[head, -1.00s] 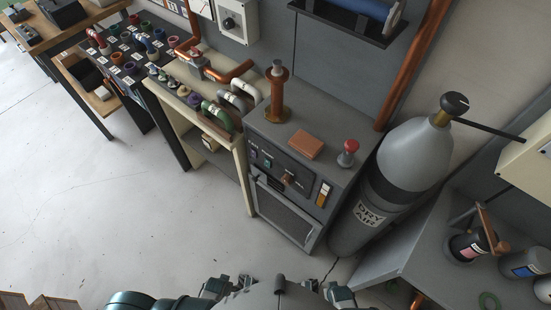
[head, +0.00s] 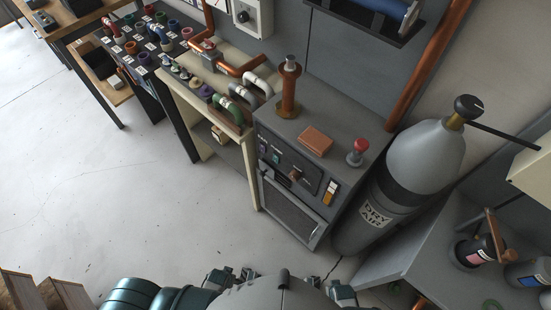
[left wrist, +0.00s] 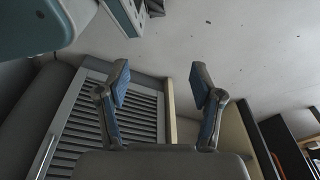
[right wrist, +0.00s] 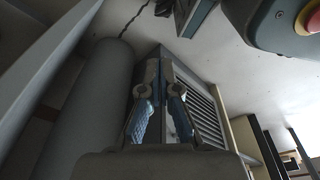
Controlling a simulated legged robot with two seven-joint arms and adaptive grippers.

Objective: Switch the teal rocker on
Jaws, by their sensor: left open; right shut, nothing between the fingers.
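The teal rocker (head: 276,158) is a small switch on the sloped upper front panel of the grey cabinet (head: 345,170). It sits beside a purple switch (head: 263,148) and left of a brown-orange lever (head: 295,175). The rocker is too small to tell its position. My left gripper (left wrist: 161,84) is open and empty, with the cabinet's louvred door behind it in the left wrist view. My right gripper (right wrist: 164,75) is shut and empty, with the cabinet side and door behind it. In the head view both grippers are low, well short of the rocker, and partly hidden by my body.
A grey gas cylinder (head: 410,175) stands close right of the cabinet. A red knob (head: 358,150), a brown block (head: 315,141) and a copper post (head: 289,90) are on the cabinet top. A pipe bench (head: 240,150) adjoins on the left. Floor (head: 150,210) in front is clear.

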